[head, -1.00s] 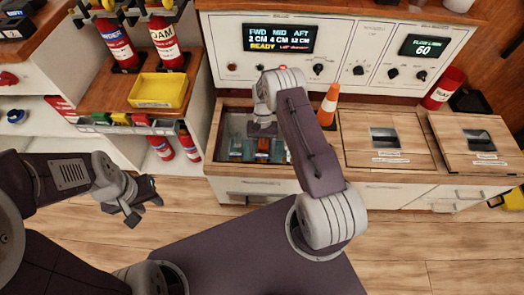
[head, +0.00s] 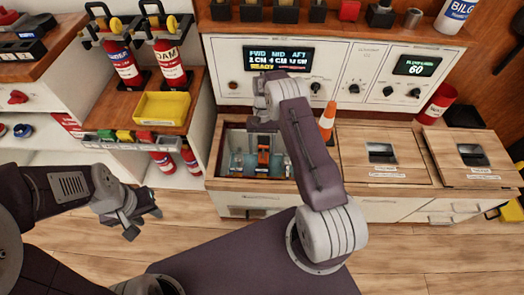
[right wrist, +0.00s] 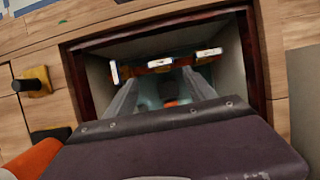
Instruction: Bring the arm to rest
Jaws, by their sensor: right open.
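My right gripper (head: 262,138) hangs at the open compartment (head: 228,179) in the counter. In the right wrist view its two grey fingers (right wrist: 165,82) are apart and reach into the opening, with nothing seen held between them. A bar with white and orange pieces (right wrist: 160,64) lies just beyond the fingertips; I cannot tell whether they touch it. An orange piece (head: 263,158) shows inside the compartment below the gripper. My left gripper (head: 142,221) is empty over the floor at the left, with its fingers apart.
Wooden lids (head: 380,170) cover the counter farther right. A yellow tray (head: 162,107) and fire extinguishers (head: 168,62) are at the left. The panel (head: 340,75) rises behind.

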